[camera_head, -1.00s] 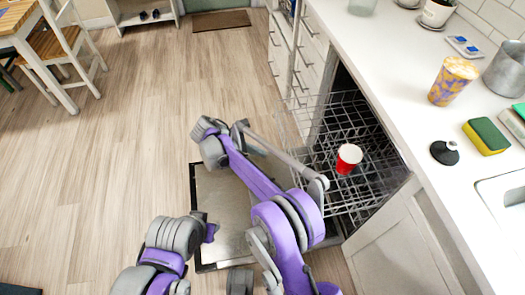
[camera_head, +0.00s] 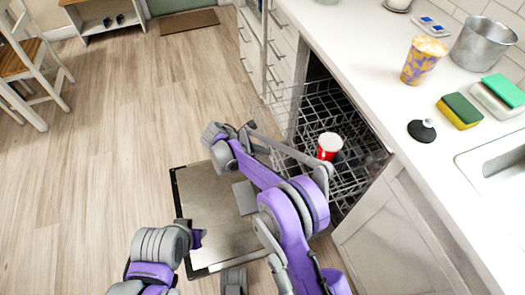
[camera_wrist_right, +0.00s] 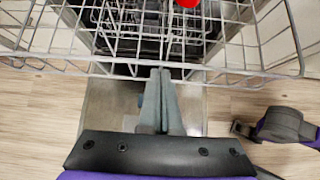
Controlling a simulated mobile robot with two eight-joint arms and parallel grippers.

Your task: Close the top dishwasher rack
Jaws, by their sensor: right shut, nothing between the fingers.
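The top dishwasher rack (camera_head: 318,112) is a wire basket pulled out of the dishwasher under the counter. A red cup (camera_head: 329,146) stands in it. In the right wrist view the rack's front rail (camera_wrist_right: 100,67) crosses the picture, with the red cup (camera_wrist_right: 187,3) cut off at the top edge. My right gripper (camera_wrist_right: 160,73) is shut and empty, its fingertips at the middle of that rail; I cannot tell whether they touch it. In the head view my right gripper (camera_head: 250,129) is by the rack's outer side, partly hidden by my arm.
The open dishwasher door (camera_head: 205,205) lies low below the rack, under my right arm. The white counter (camera_head: 385,85) above holds a patterned cup (camera_head: 424,60), a metal pot (camera_head: 483,42), sponges (camera_head: 459,111) and a black-topped item (camera_head: 422,131). Wood floor (camera_head: 110,130) to the left is clear.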

